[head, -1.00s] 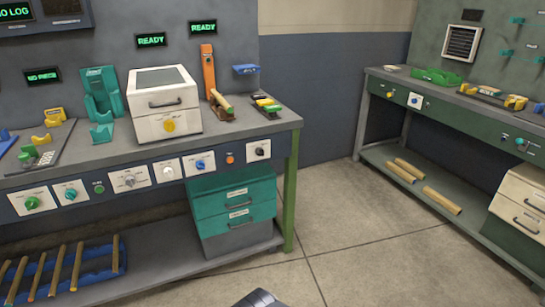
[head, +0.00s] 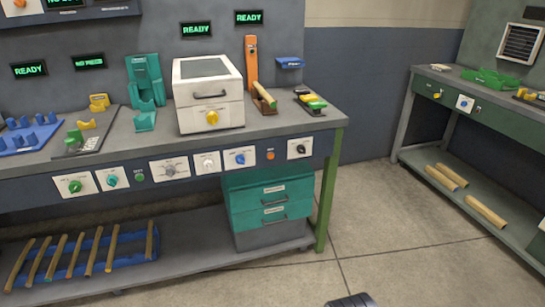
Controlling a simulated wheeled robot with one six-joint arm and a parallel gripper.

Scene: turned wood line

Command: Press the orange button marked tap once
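A small orange button (head: 271,155) sits on the dark front panel of the left workbench (head: 330,118). It is between a blue knob on a white plate (head: 240,158) and a black knob on a white plate (head: 299,149). Any lettering by the button is too small to read. A dark rounded part of my own body shows at the bottom edge, well apart from the bench. My gripper's fingers are not seen.
Teal drawers (head: 259,200) stand below the button. Clear concrete floor (head: 375,220) lies right of the bench, before a second green bench (head: 480,118).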

